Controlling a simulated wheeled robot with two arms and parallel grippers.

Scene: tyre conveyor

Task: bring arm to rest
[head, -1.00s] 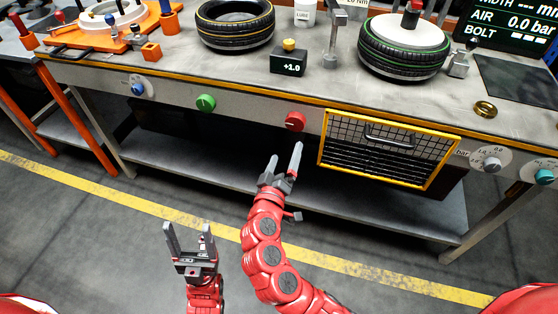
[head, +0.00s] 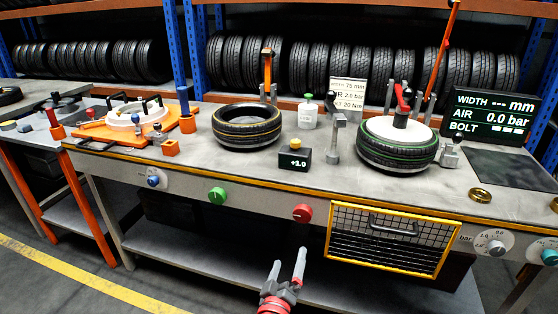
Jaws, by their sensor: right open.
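My right gripper (head: 288,268) is at the bottom middle of the head view, in front of the workbench and below its front edge. Its two grey fingers stand apart and point up toward the bench, with nothing between them. The red button (head: 302,212) on the bench front is just above the fingertips in the picture, and I see a gap between them. My left gripper is out of the frame.
The workbench (head: 380,199) carries a yellow-striped tyre (head: 247,138), a green-striped tyre (head: 372,158), a black +1.0 box (head: 294,160) and a display (head: 496,117). A yellow-framed grille (head: 384,252) and a green button (head: 217,195) are on its front. Tyre racks stand behind. Floor is clear at lower left.

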